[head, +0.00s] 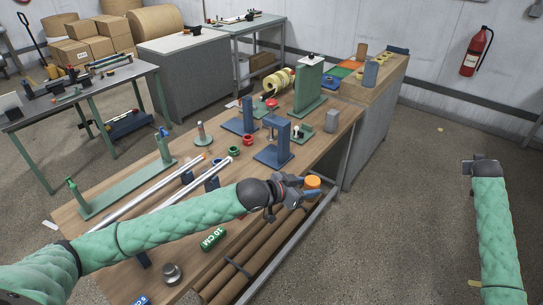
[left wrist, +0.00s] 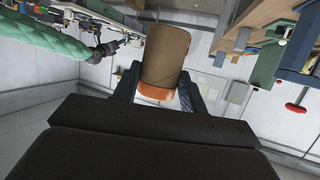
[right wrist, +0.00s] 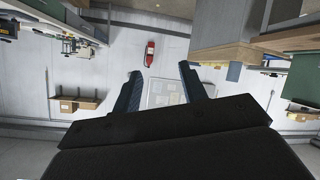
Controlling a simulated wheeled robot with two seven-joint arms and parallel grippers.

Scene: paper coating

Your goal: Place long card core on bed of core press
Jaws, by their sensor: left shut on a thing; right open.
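My left gripper (head: 300,188) is shut on a brown card core with an orange end (head: 313,182), at the table's right front edge. The left wrist view shows the brown tube (left wrist: 166,52) between the fingers, its orange band nearest the palm; its full length is hard to judge. Two blue upright stands (head: 272,148) and a taller green press-like frame (head: 309,85) stand on the table beyond. I cannot tell which is the core press, and its bed is not clear. My right gripper (head: 480,165) is open and empty over the floor at right.
The wooden table (head: 205,150) holds silver rods (head: 185,192), a green stand (head: 125,190) and small red and green rings. Several brown tubes (head: 255,255) lie below the table's front edge. A grey block (head: 331,120) stands near the right edge. The floor at right is clear.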

